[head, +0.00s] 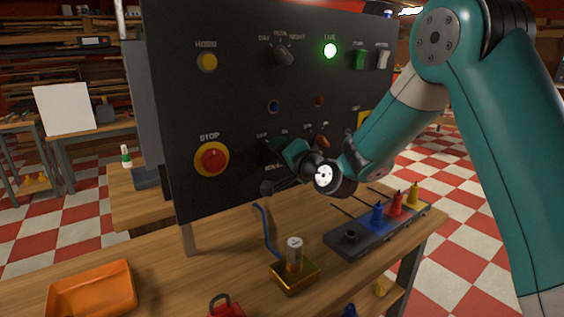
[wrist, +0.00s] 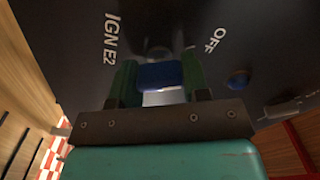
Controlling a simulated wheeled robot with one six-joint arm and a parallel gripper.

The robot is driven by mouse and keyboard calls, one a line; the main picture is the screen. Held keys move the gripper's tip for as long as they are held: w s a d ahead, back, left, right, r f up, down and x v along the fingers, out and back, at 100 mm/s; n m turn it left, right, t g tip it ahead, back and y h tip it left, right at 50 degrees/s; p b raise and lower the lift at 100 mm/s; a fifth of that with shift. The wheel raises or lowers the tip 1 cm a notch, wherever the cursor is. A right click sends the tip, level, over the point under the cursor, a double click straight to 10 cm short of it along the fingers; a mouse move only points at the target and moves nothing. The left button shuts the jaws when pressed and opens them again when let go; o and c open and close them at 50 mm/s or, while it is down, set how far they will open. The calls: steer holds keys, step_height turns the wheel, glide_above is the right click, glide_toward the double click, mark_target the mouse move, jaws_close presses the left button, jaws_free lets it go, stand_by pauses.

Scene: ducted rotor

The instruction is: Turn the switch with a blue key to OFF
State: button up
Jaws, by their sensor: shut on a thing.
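The blue key (wrist: 160,75) sits between the two green fingers of my gripper (wrist: 158,80) in the wrist view. The fingers are shut on it from both sides. Behind it is the dark switch panel (wrist: 195,25), with the label IGN E2 to the left of the key and OFF to the right. The key's lower end and most of its switch are hidden. In the head view my gripper (head: 284,152) is at the lower middle of the panel (head: 235,85), right of the STOP button, and it hides the key there.
The panel carries a red STOP button (head: 211,159), a yellow HORN button (head: 207,61), a lit green LIVE lamp (head: 330,50) and a rotary knob (head: 284,56).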

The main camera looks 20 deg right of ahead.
steer(key=shift+d+f+n+b, duration=0.1)
steer(key=shift+f+n+b, duration=0.05)
steer(key=shift+n+b, duration=0.6)
steer(key=shift+n, duration=0.25)
steer(key=o, duration=0.9)
steer(key=shift+s, duration=0.1)
steer(key=b+v, duration=0.8)
steer(key=v, duration=0.9)
steer(key=shift+s+r, duration=0.15)
steer(key=shift+r, duration=0.05)
